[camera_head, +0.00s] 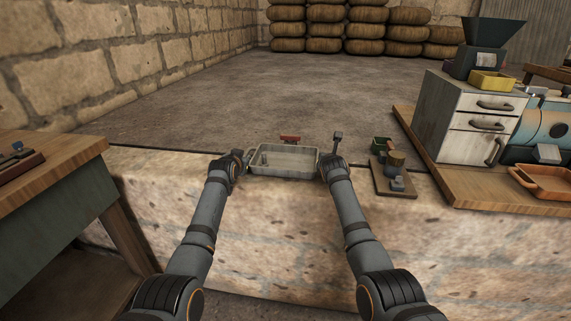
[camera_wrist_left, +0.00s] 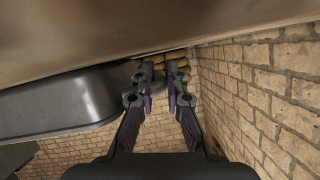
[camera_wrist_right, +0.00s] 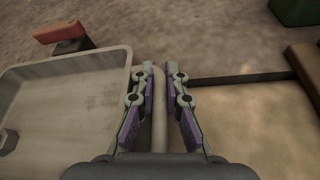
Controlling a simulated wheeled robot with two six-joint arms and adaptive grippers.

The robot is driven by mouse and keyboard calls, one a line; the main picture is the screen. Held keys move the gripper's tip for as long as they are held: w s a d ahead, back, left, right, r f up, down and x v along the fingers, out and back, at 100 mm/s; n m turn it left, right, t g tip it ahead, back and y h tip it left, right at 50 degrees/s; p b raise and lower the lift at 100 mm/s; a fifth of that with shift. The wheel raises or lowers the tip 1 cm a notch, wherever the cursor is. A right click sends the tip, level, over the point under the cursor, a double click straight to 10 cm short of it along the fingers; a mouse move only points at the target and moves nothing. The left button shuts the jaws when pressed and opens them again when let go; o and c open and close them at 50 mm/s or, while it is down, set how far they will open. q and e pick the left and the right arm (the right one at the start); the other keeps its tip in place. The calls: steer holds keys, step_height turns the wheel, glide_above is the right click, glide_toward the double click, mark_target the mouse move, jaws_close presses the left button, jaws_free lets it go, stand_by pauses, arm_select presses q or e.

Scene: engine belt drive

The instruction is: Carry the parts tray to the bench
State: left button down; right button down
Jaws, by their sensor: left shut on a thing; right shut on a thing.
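The grey metal parts tray (camera_head: 290,172) is at the stone ledge, ahead of me in the head view. A small grey part stands inside at its left end. My left gripper (camera_head: 245,158) is shut on the tray's left end; in the left wrist view its fingers (camera_wrist_left: 161,75) are beside a dark rounded body I take for the tray, the grip itself unclear. My right gripper (camera_head: 324,162) is shut on the tray's right handle; the tray also shows in the right wrist view (camera_wrist_right: 75,110). A wooden bench (camera_head: 60,172) stands at the left.
A red item (camera_head: 290,138) is just behind the tray. A small board with parts (camera_head: 393,180) lies to the right. Further right, a wooden top (camera_head: 450,190) bears a drawer cabinet (camera_head: 450,115) and an orange tray (camera_head: 541,183). A brick wall (camera_head: 100,60) runs along the left.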

arm_select(q)
steer(key=shift+r, duration=0.15)
arm_select(e)
steer(key=shift+r, duration=0.1)
